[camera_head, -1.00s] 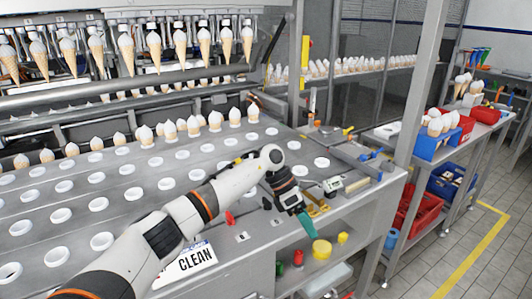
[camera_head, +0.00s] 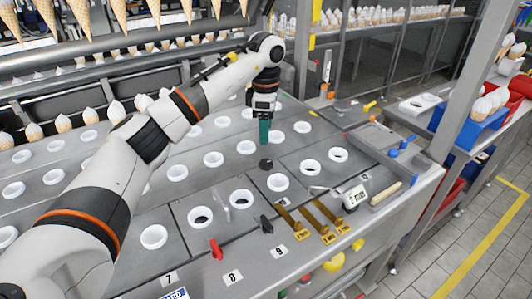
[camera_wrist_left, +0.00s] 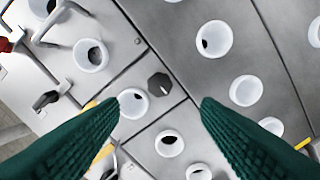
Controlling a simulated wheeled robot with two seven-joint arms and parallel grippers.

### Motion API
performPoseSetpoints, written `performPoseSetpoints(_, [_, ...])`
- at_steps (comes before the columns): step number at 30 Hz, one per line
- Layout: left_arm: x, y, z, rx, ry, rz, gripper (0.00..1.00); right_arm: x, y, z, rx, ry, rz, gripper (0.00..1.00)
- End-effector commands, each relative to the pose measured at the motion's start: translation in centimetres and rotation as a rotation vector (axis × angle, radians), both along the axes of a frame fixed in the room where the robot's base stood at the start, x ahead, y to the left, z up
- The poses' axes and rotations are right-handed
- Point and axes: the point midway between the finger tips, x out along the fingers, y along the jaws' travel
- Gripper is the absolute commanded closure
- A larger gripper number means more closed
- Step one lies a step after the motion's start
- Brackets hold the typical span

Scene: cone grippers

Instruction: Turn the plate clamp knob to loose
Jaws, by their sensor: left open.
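A dark faceted knob (camera_head: 265,165), which looks like the plate clamp knob, stands on the metal plate among the white ring holders. It also shows in the left wrist view (camera_wrist_left: 158,87), close to a plate seam. My left gripper (camera_head: 265,143) points down with green fingers just above the knob in the head view. In the wrist view its open fingers (camera_wrist_left: 158,102) stand on either side, with the knob framed between the tips. The fingers appear apart from the knob, holding nothing. I cannot read the knob's setting. My right gripper is out of view.
White ring holders (camera_head: 278,182) surround the knob. At the front edge are a red knob (camera_head: 215,249), a black knob (camera_head: 266,224) and brass levers (camera_head: 310,220). Cones hang at the back. A small display box (camera_head: 354,197) sits to the right.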

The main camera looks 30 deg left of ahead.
Motion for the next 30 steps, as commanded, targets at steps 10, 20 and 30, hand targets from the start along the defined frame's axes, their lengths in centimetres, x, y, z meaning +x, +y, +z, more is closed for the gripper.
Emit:
performPoseSetpoints(10, [-0.1,0.0,-6.9,-0.003,0.004,0.001,0.42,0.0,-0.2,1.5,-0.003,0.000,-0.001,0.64])
performPoseSetpoints(20, [0.0,0.0,-10.2,-0.001,0.001,0.000,0.42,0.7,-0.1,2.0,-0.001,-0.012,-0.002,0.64])
performPoseSetpoints(30, [0.0,0.0,-10.3,-0.001,0.001,0.000,0.52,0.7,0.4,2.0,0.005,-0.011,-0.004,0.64])
